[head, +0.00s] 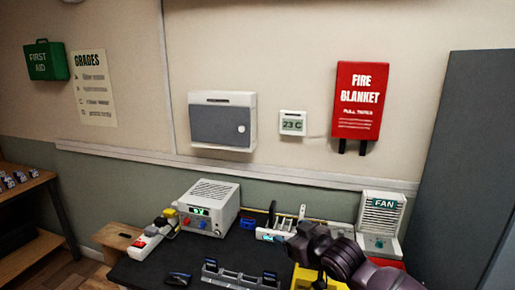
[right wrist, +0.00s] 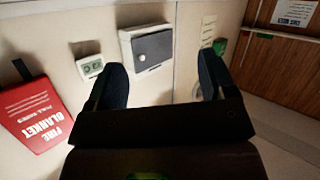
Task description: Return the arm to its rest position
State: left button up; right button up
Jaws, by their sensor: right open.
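My right gripper (right wrist: 158,75) is open in the right wrist view, its two dark fingers spread wide with nothing between them. Beyond the fingers are the wall and its fittings, seen at a tilt. In the head view my dark right arm (head: 345,262) reaches over the right part of the dark workbench (head: 145,272); its fingertips are hard to make out there. My left gripper is in neither view.
On the bench stand a grey power unit (head: 208,208), a power strip (head: 152,238), a rack with dark phone-like items (head: 240,277) and a fan unit (head: 381,220). A yellow object (head: 306,277) is partly behind my arm. A grey panel (head: 462,165) stands at right.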

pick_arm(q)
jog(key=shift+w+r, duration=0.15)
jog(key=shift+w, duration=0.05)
pick_arm(e)
jog(key=s+d+f+m+h, duration=0.2)
jog(key=s+d+f, duration=0.4)
jog(key=s+f, duration=0.2)
jog(key=s+d+f+m+h, duration=0.2)
jog(key=s+d+f, duration=0.4)
jog(key=s, duration=0.7)
jog(key=s+d+f+m+h, duration=0.3)
jog(key=s+d+f, duration=0.3)
jog(key=s+f, duration=0.4)
jog(key=shift+s+d+f+g+h, duration=0.2)
jog(key=shift+s+d+g+h, duration=0.1)
jog(key=shift+s, duration=0.15)
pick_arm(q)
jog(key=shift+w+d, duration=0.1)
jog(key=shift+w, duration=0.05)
